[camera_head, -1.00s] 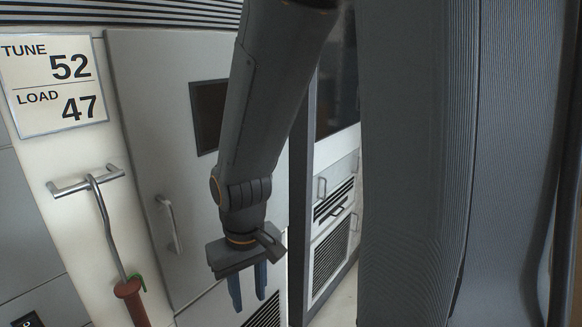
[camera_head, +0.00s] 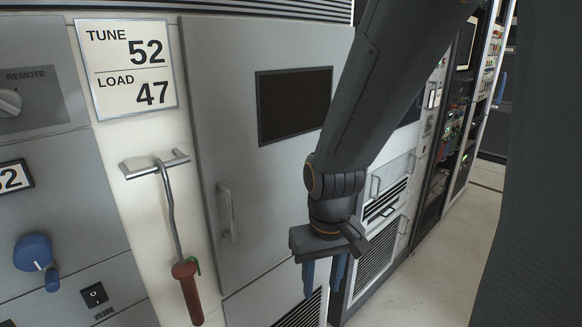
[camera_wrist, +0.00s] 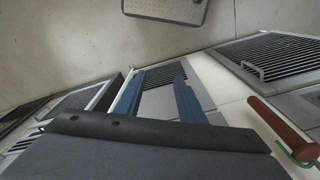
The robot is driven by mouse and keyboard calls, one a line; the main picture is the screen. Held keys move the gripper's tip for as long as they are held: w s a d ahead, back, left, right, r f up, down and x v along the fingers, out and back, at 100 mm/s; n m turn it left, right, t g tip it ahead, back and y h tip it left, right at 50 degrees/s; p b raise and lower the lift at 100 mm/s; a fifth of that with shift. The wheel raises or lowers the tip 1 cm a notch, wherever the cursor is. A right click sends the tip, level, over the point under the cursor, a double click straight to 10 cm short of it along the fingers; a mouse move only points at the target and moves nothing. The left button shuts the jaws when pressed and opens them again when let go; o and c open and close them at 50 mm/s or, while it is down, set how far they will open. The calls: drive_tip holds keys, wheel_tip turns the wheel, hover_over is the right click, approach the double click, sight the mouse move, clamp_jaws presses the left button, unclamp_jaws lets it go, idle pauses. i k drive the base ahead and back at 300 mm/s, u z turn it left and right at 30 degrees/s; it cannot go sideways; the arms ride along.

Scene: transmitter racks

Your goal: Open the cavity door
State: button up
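The cavity door (camera_head: 262,185) is a large grey panel with a dark window (camera_head: 293,104) in its upper part. It looks shut. Its upright bar handle (camera_head: 226,211) is on the door's left side. My gripper (camera_head: 322,276) hangs with its blue fingers pointing down, in front of the door's lower right and to the right of the handle. In the wrist view my gripper (camera_wrist: 158,92) shows two blue fingers apart with nothing between them. The arm covers part of the door's right side.
A hooked rod with a red grip (camera_head: 187,291) hangs from a bar (camera_head: 155,164) left of the door; the red grip (camera_wrist: 284,127) also shows in the wrist view. A TUNE 52 / LOAD 47 sign (camera_head: 126,64) is above. More racks (camera_head: 384,200) stand right. Floor (camera_head: 447,262) is clear at right.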

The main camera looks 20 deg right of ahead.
sight(261, 93)
drive_tip(key=z, duration=0.85)
drive_tip(key=k, duration=0.55)
drive_tip(key=u, duration=1.2)
drive_tip(key=k, duration=0.35)
drive_tip(key=u, duration=0.45)
